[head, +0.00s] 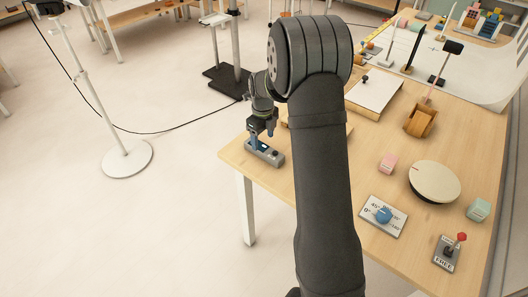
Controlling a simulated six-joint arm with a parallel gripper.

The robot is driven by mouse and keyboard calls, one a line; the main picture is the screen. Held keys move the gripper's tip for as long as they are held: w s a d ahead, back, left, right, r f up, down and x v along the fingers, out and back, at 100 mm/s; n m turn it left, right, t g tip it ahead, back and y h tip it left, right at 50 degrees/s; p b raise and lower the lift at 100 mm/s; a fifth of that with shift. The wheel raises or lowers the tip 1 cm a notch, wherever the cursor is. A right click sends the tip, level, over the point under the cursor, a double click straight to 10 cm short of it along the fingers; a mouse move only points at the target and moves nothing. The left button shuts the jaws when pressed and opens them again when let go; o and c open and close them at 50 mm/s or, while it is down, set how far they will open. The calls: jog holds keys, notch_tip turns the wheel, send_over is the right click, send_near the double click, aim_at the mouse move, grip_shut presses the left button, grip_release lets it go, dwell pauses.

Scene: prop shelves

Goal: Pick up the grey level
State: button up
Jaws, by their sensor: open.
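The grey level (265,153) lies on the wooden table near its left corner. It is a short grey bar with rounded ends and dark and blue marks on top. My gripper (262,136) is directly above the level, pointing down, with its fingertips close to the level's top. The jaws are open. I cannot tell whether the fingers touch the level or reach down around it. The dark arm hides part of the table just right of the level.
The wooden table (460,130) holds a pink block (388,163), a round cream disc (435,182), a dial plate (383,215), a red-knobbed lever (452,249), a green block (478,209) and a wooden box (420,121). The left table edge runs close to the level.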

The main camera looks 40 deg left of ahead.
aim_at(264, 148)
jog(key=shift+w+d+f, duration=0.1)
jog(key=shift+f, duration=1.35)
jog(key=shift+d+f, duration=0.1)
jog(key=shift+f, duration=1.3)
jog(key=c, duration=1.2)
jog(key=shift+r, duration=0.1)
